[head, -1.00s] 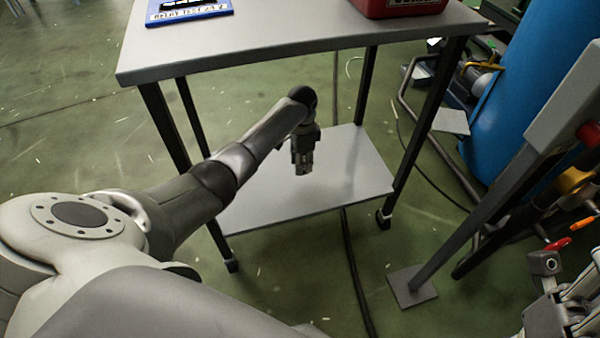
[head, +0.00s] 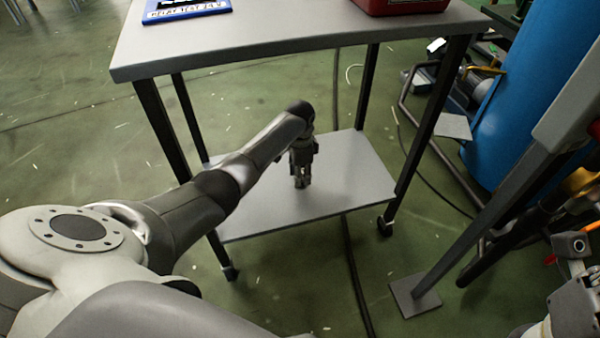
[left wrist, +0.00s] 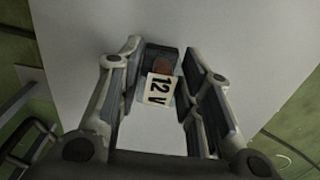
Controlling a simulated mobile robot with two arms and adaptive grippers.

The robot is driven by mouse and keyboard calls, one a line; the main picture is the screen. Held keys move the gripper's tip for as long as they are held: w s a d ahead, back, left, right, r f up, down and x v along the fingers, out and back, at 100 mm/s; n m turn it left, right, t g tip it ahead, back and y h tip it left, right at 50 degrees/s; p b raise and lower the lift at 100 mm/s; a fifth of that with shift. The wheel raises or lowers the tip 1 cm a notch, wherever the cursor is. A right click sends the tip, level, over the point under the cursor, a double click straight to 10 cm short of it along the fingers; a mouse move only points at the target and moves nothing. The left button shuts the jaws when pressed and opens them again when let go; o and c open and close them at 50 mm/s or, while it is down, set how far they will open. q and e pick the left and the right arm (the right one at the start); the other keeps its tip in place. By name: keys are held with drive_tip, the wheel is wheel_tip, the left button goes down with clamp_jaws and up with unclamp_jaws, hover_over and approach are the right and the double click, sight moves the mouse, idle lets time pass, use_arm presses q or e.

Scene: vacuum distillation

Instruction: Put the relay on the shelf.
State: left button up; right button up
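In the left wrist view the relay (left wrist: 160,88) is a small dark block with a pale label reading "12 V". It lies between the tips of my left gripper (left wrist: 163,62), which look closed on its sides. In the head view my left gripper (head: 302,183) points straight down over the grey lower shelf (head: 350,185) of the table. Its tips are at or just above the shelf surface; I cannot tell whether the relay touches it. The relay is too small to make out in the head view. Part of my right arm shows at the lower right edge, its fingers unclear.
The tabletop (head: 290,42) above holds a blue relay test board (head: 186,12) and a red box (head: 400,4). Black table legs (head: 430,130) frame the shelf. A blue cylinder (head: 525,100) and a metal stand (head: 470,235) are on the right. The shelf around the gripper is clear.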

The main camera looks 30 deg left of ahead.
use_arm(q)
drive_tip(key=shift+o, duration=1.2)
